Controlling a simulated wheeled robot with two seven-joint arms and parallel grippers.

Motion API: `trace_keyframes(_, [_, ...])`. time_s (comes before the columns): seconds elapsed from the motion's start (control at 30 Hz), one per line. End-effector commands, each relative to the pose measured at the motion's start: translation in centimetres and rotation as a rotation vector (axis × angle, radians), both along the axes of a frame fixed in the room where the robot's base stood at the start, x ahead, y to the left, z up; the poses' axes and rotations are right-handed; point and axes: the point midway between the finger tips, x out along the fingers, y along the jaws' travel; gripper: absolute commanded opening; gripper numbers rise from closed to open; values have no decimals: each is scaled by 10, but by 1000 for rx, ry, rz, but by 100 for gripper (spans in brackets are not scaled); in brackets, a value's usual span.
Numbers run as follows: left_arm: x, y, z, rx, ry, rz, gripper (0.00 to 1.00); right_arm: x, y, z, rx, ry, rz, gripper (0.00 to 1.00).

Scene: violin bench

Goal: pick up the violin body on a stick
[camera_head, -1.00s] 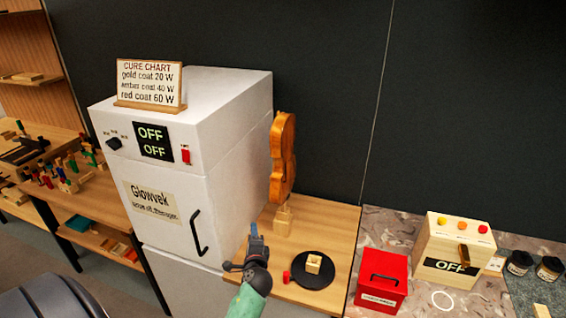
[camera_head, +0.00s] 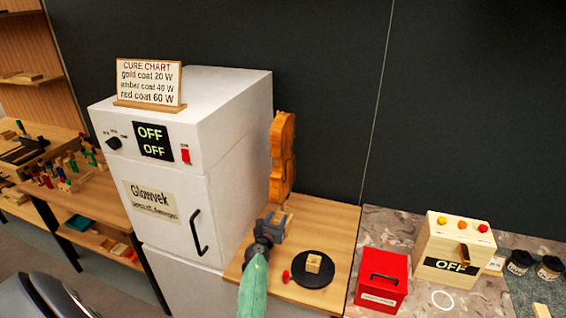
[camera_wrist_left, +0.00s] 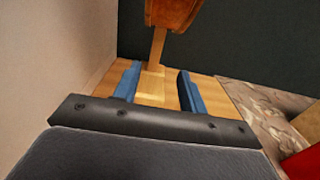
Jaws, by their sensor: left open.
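The orange-brown violin body (camera_head: 283,152) stands upright beside the white cabinet in the head view. In the left wrist view its lower end (camera_wrist_left: 172,12) is at the top, on a pale wooden stick (camera_wrist_left: 157,48) that goes down to the wooden table. My left gripper (camera_head: 278,219) is open, just in front of the stick and below the violin body. In the left wrist view its two blue fingers (camera_wrist_left: 158,82) are apart, with the stick beyond and between them in the picture. I cannot tell whether they touch it. The gripper hides the stick's foot in the head view. My right gripper is not in view.
The white cabinet (camera_head: 236,140) rises close on the left. A black round plate (camera_head: 326,277) with a wooden block (camera_head: 313,262) lies right of the gripper. A red box (camera_head: 381,278) and a cream box marked OFF (camera_head: 436,243) stand further right.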

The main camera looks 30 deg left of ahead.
Motion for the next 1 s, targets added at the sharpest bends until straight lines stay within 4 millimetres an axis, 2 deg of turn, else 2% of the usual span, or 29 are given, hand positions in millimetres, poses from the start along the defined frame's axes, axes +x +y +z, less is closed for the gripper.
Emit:
trace_keyframes(0.47, [35, 12, 5, -3, -4, 2, 42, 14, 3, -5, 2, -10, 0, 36])
trace_keyframes(0.67, [55, 20, 7, -4, -4, 2, 42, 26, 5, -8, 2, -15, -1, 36])
trace_keyframes(0.8, [66, 23, 7, -3, -2, 1, 42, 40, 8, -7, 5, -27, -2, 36])
trace_keyframes(1.0, [71, 24, 8, -2, -3, 1, 42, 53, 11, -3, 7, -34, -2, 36])
